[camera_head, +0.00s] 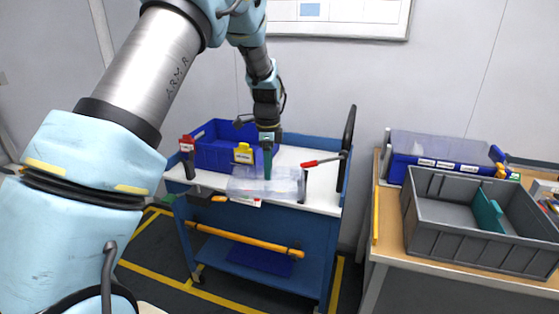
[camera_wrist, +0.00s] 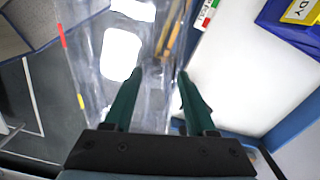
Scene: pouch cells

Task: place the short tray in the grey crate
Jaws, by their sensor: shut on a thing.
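The short tray (camera_head: 247,185) is a clear, see-through plastic tray at the front of the cart's white top. My gripper (camera_head: 268,172) points down at it, with its green fingers closed on the tray's wall. In the wrist view my gripper (camera_wrist: 155,88) has one finger on each side of the clear wall, and the tray (camera_wrist: 92,65) spreads up and left. Whether the tray touches the cart top is hard to tell. The grey crate (camera_head: 425,238) stands on the wooden table at the right, apart from my gripper, with a teal divider (camera_head: 487,211) inside.
A blue bin (camera_head: 215,155) with a yellow tag stands behind the tray on the blue cart (camera_head: 250,235). A red-handled tool (camera_head: 322,161) and a black upright handle (camera_head: 347,145) are to its right. A blue bin with a clear top (camera_head: 440,147) stands behind the crate. A floor gap separates cart and table.

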